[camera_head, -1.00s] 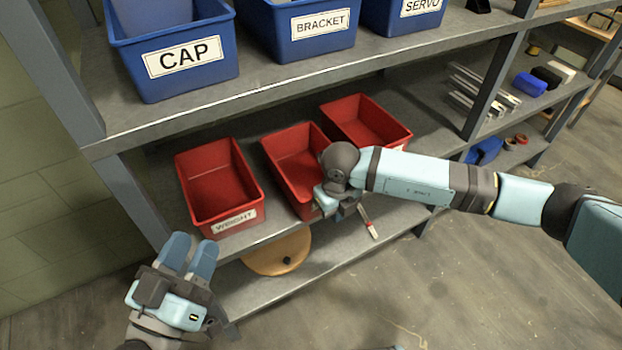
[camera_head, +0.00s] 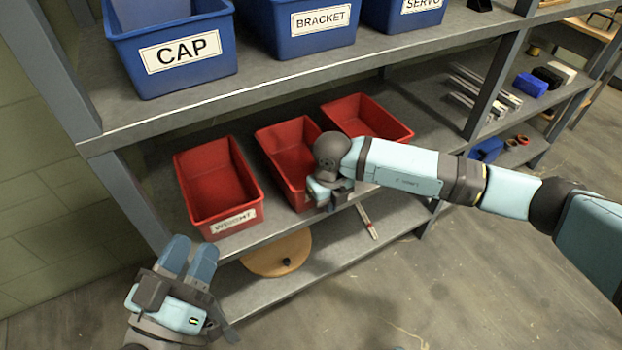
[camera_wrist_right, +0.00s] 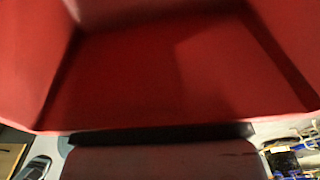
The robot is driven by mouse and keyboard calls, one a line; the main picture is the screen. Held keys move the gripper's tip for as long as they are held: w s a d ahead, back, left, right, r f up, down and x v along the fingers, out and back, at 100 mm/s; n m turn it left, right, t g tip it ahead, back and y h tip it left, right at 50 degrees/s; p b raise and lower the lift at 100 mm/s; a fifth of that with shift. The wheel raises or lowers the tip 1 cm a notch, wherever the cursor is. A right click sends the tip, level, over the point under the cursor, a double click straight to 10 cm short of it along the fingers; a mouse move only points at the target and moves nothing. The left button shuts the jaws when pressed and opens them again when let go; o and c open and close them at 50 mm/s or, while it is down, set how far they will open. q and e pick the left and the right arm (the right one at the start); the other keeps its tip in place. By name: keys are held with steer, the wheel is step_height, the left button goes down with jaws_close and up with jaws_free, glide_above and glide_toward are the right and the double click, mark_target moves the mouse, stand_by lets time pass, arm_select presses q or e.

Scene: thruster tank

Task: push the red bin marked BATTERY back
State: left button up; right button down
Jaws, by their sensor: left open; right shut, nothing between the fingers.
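The middle red bin (camera_head: 283,139) stands on the lower shelf, and its front label is hidden behind my right gripper, so I cannot read BATTERY on it. My right gripper (camera_head: 322,204) is shut and empty, at the bin's front face and seemingly touching it. The right wrist view shows the red inside of a bin (camera_wrist_right: 170,75) close up. My left gripper (camera_head: 190,256) is open and empty, low at the left in front of the shelves, apart from the bins.
A red bin marked WEIGHT (camera_head: 214,185) stands to the left. Another red bin (camera_head: 366,118) stands to the right. Blue bins CAP (camera_head: 175,75), BRACKET (camera_head: 300,40) and SERVO sit on the shelf (camera_head: 260,85) above. A round wooden piece (camera_head: 268,262) lies below.

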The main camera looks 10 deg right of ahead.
steer(key=shift+w+a+b, duration=0.3)
steer(key=shift+w+b, duration=0.05)
steer(key=shift+w, duration=0.5)
arm_select(q)
steer(key=shift+f, duration=0.35)
steer(key=a+f+g+y+p, duration=0.3)
steer(key=f+p, duration=0.3)
steer(key=p, duration=0.2)
steer(key=shift+s+a+g+y, duration=0.2)
steer(key=shift+s+g+y, duration=0.1)
steer(key=shift+g, duration=0.3)
arm_select(e)
step_height(320, 180, up, 10)
steer(key=s, duration=0.2)
steer(key=shift+s+d, duration=0.2)
steer(key=shift+d, duration=0.25)
